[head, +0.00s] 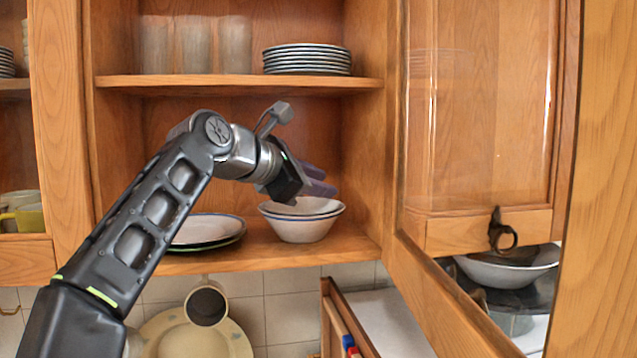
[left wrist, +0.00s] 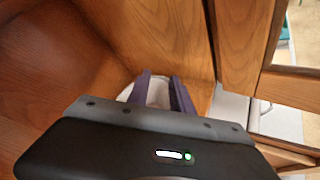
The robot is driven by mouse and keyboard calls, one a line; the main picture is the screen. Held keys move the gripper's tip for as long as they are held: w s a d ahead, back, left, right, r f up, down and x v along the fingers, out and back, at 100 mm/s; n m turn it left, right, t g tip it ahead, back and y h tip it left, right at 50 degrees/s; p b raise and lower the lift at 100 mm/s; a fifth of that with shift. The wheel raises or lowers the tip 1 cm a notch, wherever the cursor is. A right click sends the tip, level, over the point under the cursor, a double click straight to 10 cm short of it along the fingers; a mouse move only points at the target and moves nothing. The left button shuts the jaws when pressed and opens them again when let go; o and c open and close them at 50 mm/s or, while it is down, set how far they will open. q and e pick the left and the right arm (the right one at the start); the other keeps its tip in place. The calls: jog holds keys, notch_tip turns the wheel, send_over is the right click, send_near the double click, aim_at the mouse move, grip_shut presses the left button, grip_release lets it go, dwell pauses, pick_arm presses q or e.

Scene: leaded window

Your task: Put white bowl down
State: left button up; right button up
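A white bowl (head: 301,208) with a dark rim line sits on the lower cabinet shelf (head: 265,260), apparently stacked with another bowl (head: 302,229). My left gripper (head: 328,181) is just above and behind the bowl's rim. Its two purple fingers are spread apart. In the left wrist view, a white bowl surface (left wrist: 157,92) shows between and beyond the fingers (left wrist: 160,77). The fingers do not appear closed on the rim. My right gripper is not in view.
Plates (head: 207,231) lie on the lower shelf left of the bowls. The upper shelf (head: 235,83) holds glasses (head: 194,45) and stacked plates (head: 307,59). The open cabinet door (head: 480,130) stands at right. Another white bowl (head: 500,274) shows beyond it.

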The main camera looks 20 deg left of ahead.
pick_arm(q)
jog(key=shift+r, duration=0.3)
jog(key=v, duration=1.2)
jog(key=shift+r, duration=0.4)
